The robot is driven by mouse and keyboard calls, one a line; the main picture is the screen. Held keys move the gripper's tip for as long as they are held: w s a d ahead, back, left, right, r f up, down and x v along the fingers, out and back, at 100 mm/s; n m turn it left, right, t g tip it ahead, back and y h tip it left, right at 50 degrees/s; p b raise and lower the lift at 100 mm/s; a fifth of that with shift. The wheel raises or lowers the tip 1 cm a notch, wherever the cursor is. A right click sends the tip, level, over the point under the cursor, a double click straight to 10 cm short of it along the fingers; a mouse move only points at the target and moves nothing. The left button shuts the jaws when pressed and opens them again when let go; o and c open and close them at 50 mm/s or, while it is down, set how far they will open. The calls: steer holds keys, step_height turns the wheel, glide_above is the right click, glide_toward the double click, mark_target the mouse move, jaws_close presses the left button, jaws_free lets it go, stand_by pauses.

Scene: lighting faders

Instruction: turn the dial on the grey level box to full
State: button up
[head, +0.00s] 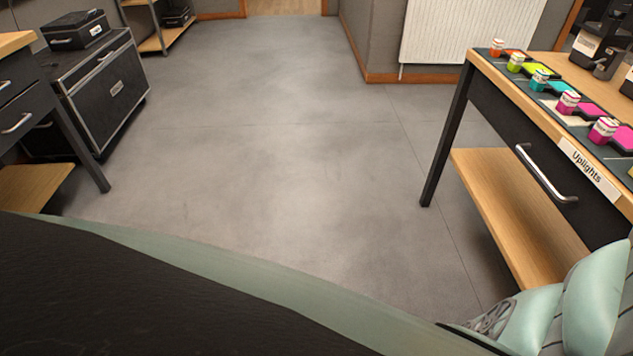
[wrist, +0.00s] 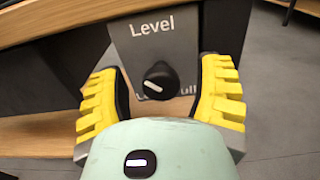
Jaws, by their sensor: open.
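The grey level box (wrist: 152,45) shows in the wrist view, with the word "Level" on its face. Its black dial (wrist: 161,80) sits low on that face, and a white pointer line on it is tilted. Lettering under the dial is partly covered; "ull" shows at its lower right. My gripper (wrist: 160,105) is open, its yellow fingers on either side of the dial and apart from it. The level box is not seen in the head view.
A black case (head: 110,92) stands at left. The grey floor (head: 260,150) between is clear.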

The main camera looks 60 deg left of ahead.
jaws_close()
stand_by(0.4)
steer(key=shift+w+a+f+b, duration=0.1)
steer(key=shift+a+f+b, duration=0.1)
steer(key=shift+b, duration=0.8)
